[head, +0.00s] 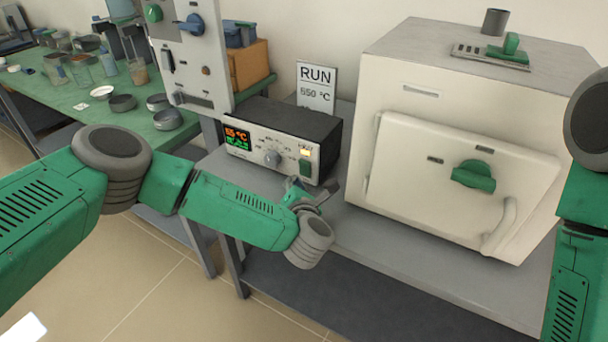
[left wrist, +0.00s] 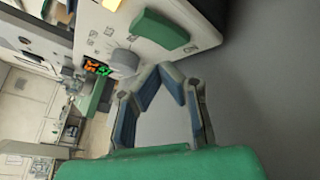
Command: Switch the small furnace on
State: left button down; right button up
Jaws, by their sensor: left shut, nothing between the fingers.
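A control box (head: 286,135) with a dark top and pale front stands on the grey bench. Its display (head: 237,138) is lit and reads about 55 °C in orange, with green text below. It has a grey round knob (head: 272,158), a green rocker switch (head: 305,167) and a lit amber lamp (head: 305,152). My left gripper (head: 308,188) is shut and empty, just in front of the box's right end. In the left wrist view its closed fingertips (left wrist: 164,72) are near the green switch (left wrist: 160,29), apparently apart from it. My right gripper is out of view.
A large pale furnace (head: 400,170) with a closed door and green knob (head: 474,176) stands right of the box. A sign (head: 316,88) reading RUN 550 °C stands behind the box. An upright switch panel (head: 195,60) stands left. A green table (head: 75,98) holds several jars and dishes.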

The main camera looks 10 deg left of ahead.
pick_arm(q)
jog(key=shift+s+a+r+p, duration=0.2)
jog(key=shift+s+a+p, duration=0.05)
jog(key=shift+s+p, duration=0.3)
jog(key=shift+s+a+r+p, duration=0.2)
jog(key=shift+s+p, duration=0.2)
jog(key=shift+s, duration=0.25)
jog(key=shift+s+a+p, duration=0.2)
jog(key=shift+s+p, duration=0.1)
jog(key=shift+s, duration=0.25)
jog(key=shift+s+a+p, duration=0.15)
jog(key=shift+s+p, duration=0.1)
jog(key=shift+s, duration=0.25)
jog(key=shift+f, duration=0.15)
